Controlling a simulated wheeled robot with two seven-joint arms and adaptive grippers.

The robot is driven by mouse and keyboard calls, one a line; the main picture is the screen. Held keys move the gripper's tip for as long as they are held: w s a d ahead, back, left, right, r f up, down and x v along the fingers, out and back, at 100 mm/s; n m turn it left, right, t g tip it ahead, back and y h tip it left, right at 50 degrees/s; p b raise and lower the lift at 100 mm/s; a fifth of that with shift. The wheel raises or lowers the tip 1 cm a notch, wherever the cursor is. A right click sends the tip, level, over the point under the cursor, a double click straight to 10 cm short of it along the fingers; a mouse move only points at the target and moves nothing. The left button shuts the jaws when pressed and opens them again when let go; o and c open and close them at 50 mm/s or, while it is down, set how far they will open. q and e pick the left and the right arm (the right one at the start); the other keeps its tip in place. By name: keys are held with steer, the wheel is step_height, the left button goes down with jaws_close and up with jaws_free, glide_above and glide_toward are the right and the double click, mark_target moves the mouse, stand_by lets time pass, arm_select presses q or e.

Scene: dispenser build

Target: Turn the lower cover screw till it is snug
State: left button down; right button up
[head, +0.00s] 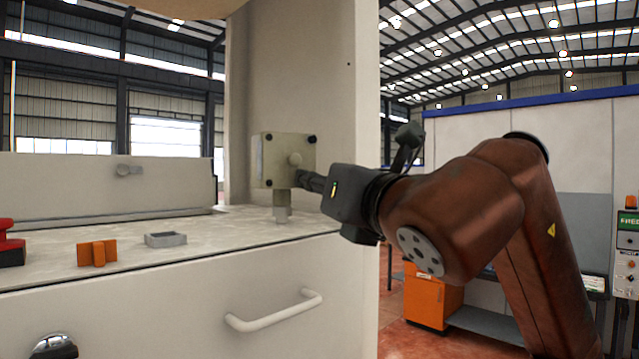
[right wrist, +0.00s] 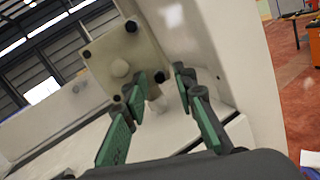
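The pale square cover plate (head: 283,150) is on the upright column, with a round knob near its middle and dark screws at its corners. It also shows in the right wrist view (right wrist: 104,62). My right gripper (head: 305,181) is at the plate's lower right corner and hides that corner in the head view. In the right wrist view its green-padded fingers (right wrist: 160,84) are apart. The lower right screw (right wrist: 162,76) shows between the fingertips, with gaps visible to both sides; exact contact is hard to tell. The lower left screw (head: 268,183) is clear of the gripper. My left gripper is not in view.
A short spout (head: 281,212) is below the plate. On the bench top lie an orange part (head: 97,253), a grey open tray (head: 166,239) and a red object (head: 10,246). The drawer front carries a white handle (head: 275,312). The bench between tray and spout is clear.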

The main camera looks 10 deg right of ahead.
steer(key=v, duration=1.2)
stand_by(0.3)
